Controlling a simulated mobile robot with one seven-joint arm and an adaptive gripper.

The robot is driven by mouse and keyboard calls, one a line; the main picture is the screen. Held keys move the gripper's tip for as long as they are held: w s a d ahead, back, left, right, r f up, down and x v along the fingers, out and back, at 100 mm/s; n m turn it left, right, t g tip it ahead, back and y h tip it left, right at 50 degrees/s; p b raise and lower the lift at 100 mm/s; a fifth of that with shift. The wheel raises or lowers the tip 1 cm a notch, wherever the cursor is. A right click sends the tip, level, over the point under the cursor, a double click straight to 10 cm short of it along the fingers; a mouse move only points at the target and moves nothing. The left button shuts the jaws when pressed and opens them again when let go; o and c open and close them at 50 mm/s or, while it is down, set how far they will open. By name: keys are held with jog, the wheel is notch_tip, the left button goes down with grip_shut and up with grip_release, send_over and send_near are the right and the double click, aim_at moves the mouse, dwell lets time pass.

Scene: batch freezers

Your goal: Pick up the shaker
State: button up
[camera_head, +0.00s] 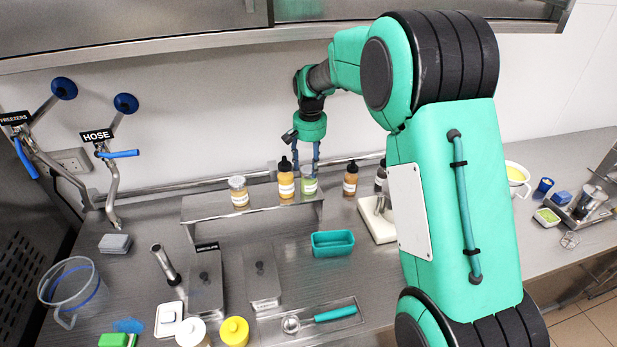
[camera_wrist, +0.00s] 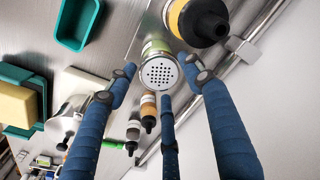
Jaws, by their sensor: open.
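The shaker (camera_head: 309,187) is a small jar with green contents on the raised metal shelf, just right of an amber bottle with a black cap (camera_head: 286,188). In the wrist view the shaker (camera_wrist: 156,47) shows its round perforated metal lid toward the camera. My gripper (camera_head: 306,168) points down over the shaker in the head view. In the wrist view its blue fingers (camera_wrist: 160,80) are spread around the lid, with visible gaps at the left and right. It holds nothing. Fingers partly hide the shaker in the head view.
The amber bottle (camera_wrist: 203,20) is close beside the shaker. A similar jar with a pale lid (camera_head: 239,192) stands further left on the shelf (camera_head: 205,207). A wall rail (camera_wrist: 262,30) runs behind. A teal tray (camera_head: 333,243) and another bottle (camera_head: 350,180) are nearby.

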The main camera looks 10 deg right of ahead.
aim_at(309, 169)
jog(key=shift+w+f+m+g+p, duration=0.15)
jog(key=shift+f+m+g+p, duration=0.25)
jog(key=shift+f+p, duration=0.5)
jog(key=shift+r, duration=0.1)
jog(key=shift+f, duration=1.25)
jog(key=shift+f, duration=0.1)
jog(key=shift+f+b, duration=0.4)
jog(key=shift+f, duration=2)
jog(key=c, duration=0.9)
